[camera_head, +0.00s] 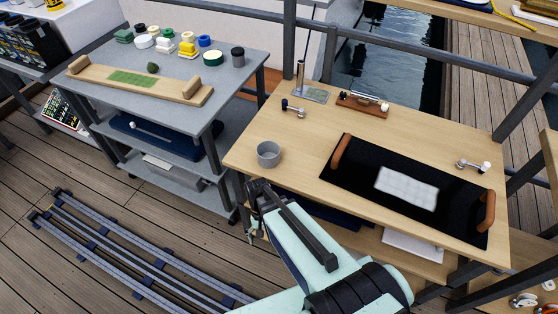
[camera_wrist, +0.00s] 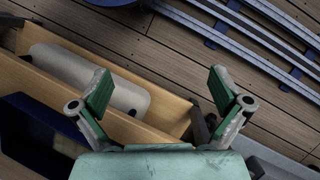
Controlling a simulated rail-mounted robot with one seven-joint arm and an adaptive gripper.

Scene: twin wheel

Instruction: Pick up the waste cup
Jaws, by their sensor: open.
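The waste cup appears to be the grey, open-topped cup (camera_head: 268,153) standing upright near the front left corner of the wooden table (camera_head: 310,185) in the head view. It does not show in the wrist view. My gripper (camera_wrist: 160,88) is open, its two green-padded fingers spread wide with nothing between them. In the head view, the end of my arm is in front of and below the cup, off the table's front left edge, apart from the cup. My fingers are mostly hidden there.
A black tray (camera_head: 343,179) with brown handles and a white pad lies right of the cup. A small wooden rack (camera_head: 362,104) and metal stand are behind. A grey table (camera_head: 190,100) with jars is at left; rails (camera_head: 130,255) lie on the deck.

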